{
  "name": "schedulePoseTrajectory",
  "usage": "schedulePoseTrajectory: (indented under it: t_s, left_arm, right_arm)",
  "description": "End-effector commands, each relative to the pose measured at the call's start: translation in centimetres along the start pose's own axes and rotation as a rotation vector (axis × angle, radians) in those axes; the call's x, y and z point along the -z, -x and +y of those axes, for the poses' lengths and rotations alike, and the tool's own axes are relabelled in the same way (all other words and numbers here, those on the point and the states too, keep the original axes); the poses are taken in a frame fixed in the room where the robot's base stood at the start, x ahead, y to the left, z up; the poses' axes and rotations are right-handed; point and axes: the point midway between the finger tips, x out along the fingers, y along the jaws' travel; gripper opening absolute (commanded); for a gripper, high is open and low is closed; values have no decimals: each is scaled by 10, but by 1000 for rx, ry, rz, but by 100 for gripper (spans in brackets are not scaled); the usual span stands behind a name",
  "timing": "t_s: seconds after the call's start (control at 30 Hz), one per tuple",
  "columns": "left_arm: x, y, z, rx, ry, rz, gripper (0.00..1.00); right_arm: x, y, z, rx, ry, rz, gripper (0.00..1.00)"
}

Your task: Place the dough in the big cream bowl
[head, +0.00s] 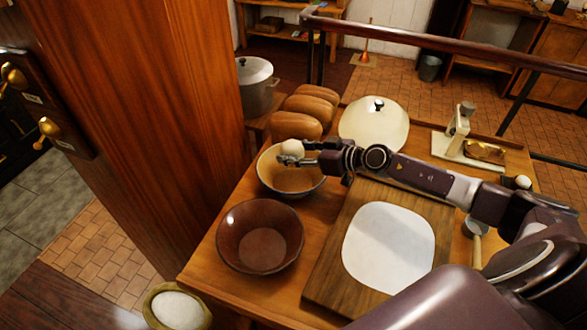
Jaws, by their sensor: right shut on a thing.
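The dough (292,148) is a small pale ball. It is at the tip of my right gripper (297,156), which reaches in from the right and is shut on it. The big cream bowl (318,187) has a pale rim and a tan inside, and stands near the back left of the wooden table. In the picture the dough and the gripper overlap the bowl's far rim. The dough appears to be held above the bowl, but its exact height is hard to tell. My left gripper is not in view.
A brown bowl (260,236) stands in front of the cream bowl. A wooden board (330,268) with a white floury sheet (388,246) lies to the right. Bread loaves (298,124), a cream domed lid (374,126) and a scale (460,135) are behind. A wooden post (150,120) rises at left.

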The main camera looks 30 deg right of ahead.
Motion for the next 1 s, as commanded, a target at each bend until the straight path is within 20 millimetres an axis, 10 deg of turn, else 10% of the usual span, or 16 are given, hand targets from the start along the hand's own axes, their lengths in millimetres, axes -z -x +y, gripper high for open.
schedulePoseTrajectory:
  t_s: [0.3, 1.0]
  left_arm:
    - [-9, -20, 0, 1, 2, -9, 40]
    - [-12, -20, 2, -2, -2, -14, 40]
  right_arm:
    - [-38, -16, 3, -1, -2, 2, 13]
    - [-49, -21, 4, -1, -2, 2, 13]
